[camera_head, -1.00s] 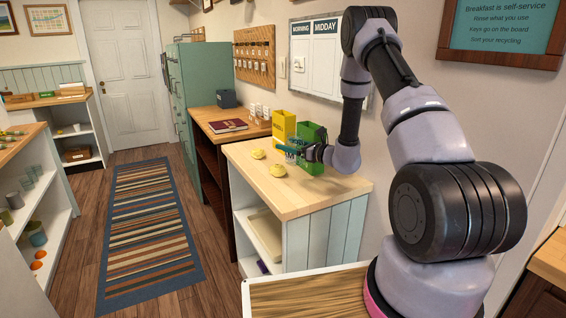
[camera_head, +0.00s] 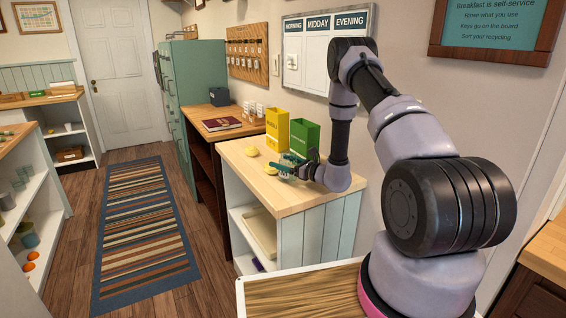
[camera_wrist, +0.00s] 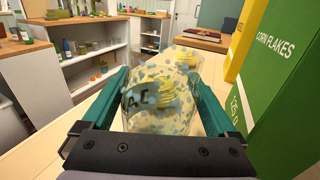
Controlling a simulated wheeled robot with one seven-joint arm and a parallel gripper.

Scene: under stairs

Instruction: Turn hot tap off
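No tap shows in either view. My gripper (camera_head: 284,163) is low over the light wooden counter top (camera_head: 325,188). In the wrist view its two teal fingers (camera_wrist: 162,105) stand wide apart. A see-through speckled glass (camera_wrist: 160,98) with a dark label lettered "AC" is between them. Its sides come very near the fingers; I cannot tell whether they grip it. In the head view the glass is mostly hidden by my gripper.
Yellow and green (camera_head: 304,138) cereal boxes stand behind my gripper by the wall. A yellow object (camera_head: 251,151) lies on the counter to the left. A red book (camera_head: 221,124) lies farther back. A striped rug (camera_head: 148,235) covers the clear floor.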

